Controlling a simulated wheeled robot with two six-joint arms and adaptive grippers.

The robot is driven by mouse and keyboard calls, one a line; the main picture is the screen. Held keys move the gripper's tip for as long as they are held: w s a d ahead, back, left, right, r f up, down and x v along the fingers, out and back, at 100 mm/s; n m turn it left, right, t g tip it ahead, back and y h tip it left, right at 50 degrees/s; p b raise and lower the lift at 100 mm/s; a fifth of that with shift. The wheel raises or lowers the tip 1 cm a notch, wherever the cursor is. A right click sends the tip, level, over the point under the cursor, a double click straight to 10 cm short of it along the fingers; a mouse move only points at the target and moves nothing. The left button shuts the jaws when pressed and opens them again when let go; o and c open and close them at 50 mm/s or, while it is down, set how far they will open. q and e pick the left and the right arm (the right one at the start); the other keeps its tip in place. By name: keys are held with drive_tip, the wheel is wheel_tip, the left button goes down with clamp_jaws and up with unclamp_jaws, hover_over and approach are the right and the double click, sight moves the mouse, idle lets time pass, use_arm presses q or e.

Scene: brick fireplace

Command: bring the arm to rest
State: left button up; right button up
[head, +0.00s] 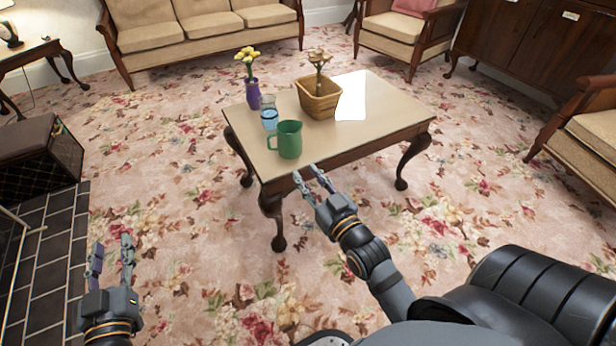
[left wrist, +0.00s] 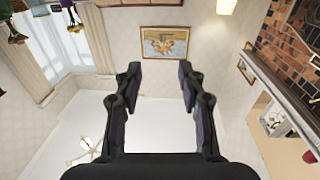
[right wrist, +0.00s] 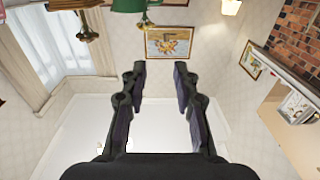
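My left gripper (head: 112,246) is at the lower left of the head view, over the floor beside the dark tiles. Its two fingers are spread, with nothing between them; the left wrist view (left wrist: 159,74) shows the same open gap. My right gripper (head: 308,174) is near the front edge of the coffee table (head: 390,115), just in front of the green pitcher (head: 289,140). Its fingers are apart and empty, also in the right wrist view (right wrist: 160,72). I cannot tell whether its fingertips touch the table edge.
On the table are a blue glass (head: 269,119), a purple vase (head: 253,94) with yellow flowers, a wicker basket (head: 318,104) and a white sheet (head: 352,97). A dark box-like seat (head: 40,160) stands left. Carpet (head: 190,240) between the grippers is clear.

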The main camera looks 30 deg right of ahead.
idle(0.3)
